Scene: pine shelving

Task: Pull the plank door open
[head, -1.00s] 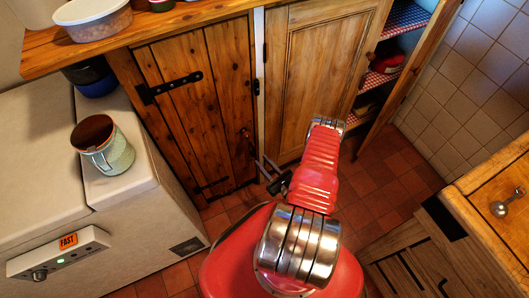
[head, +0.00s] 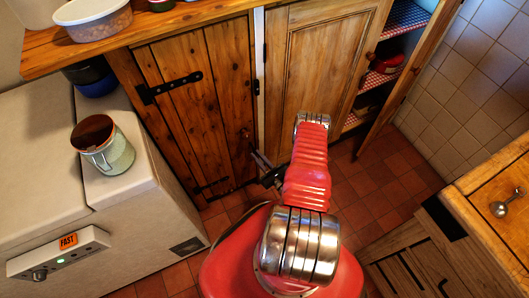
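The plank door (head: 198,100) is dark pine with black strap hinges on its left side. It appears closed in its frame. A small dark handle (head: 245,134) sits near its right edge. My gripper (head: 257,157) is at the door's right edge, close by the handle and slightly below it. The fingers look small and overlap in this view, so I cannot tell whether they are open or shut, or whether they touch the handle. My red arm hides part of the floor and the lower edge of the neighbouring door.
A paler panelled door (head: 320,70) adjoins on the right. Beyond it, another door (head: 413,75) stands open on shelves. Tiled floor (head: 370,185) is clear at right.

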